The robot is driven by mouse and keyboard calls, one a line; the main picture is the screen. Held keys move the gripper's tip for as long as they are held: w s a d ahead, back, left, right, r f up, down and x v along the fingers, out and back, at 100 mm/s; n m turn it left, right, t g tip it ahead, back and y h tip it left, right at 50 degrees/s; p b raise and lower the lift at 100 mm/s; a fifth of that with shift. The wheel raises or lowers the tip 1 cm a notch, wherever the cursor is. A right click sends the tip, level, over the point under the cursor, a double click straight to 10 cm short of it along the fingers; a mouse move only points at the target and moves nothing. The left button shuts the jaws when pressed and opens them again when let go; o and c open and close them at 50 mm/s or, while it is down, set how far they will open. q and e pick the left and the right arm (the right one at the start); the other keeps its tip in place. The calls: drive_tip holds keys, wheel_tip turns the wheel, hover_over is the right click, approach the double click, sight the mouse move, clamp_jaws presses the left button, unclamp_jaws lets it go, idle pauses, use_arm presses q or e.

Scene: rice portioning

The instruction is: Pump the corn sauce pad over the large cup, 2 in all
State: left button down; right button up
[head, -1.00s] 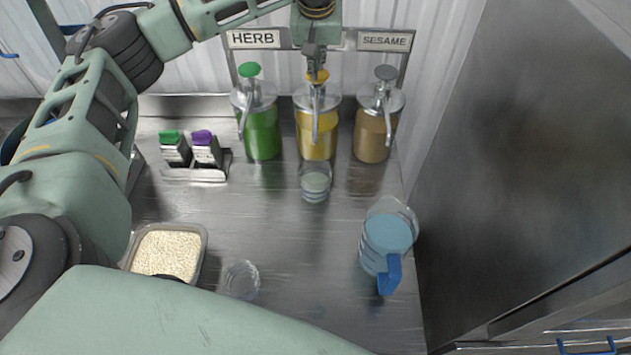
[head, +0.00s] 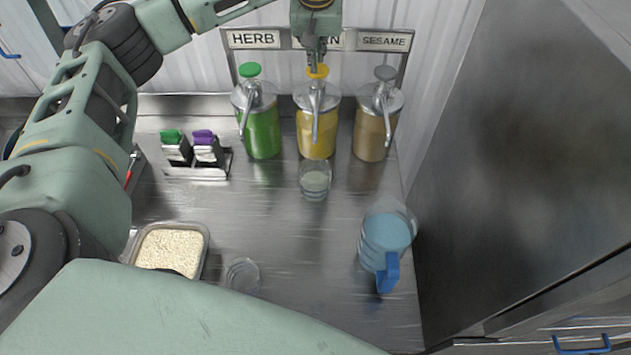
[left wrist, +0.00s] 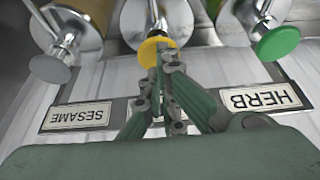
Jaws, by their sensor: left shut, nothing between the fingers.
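The corn sauce dispenser (head: 316,135) is a clear jar of yellow sauce with a metal lid and yellow pump pad (head: 317,72), standing between two other dispensers. Its sign is mostly hidden behind my arm. My left gripper (head: 315,66) is shut and empty, with its fingertips pointing down at the pad. In the left wrist view the fingertips (left wrist: 168,58) overlap the edge of the yellow pad (left wrist: 155,48); I cannot tell whether they touch. A clear cup (head: 314,182) with pale contents stands upright in front of the corn jar, below its spout. My right gripper is not in view.
A green herb dispenser (head: 262,133) and a brown sesame dispenser (head: 372,135) flank the corn jar. A blue-lidded pitcher (head: 386,240) stands at right. A rice tub (head: 206,250), an empty clear cup (head: 243,277) and a small holder (head: 195,174) are at left. The mid-counter is clear.

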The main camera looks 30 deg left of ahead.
use_arm(q)
wheel_tip(320, 180, up, 6)
drive_tip(key=p, duration=0.4)
drive_tip(key=shift+f, duration=0.15)
idle(0.4)
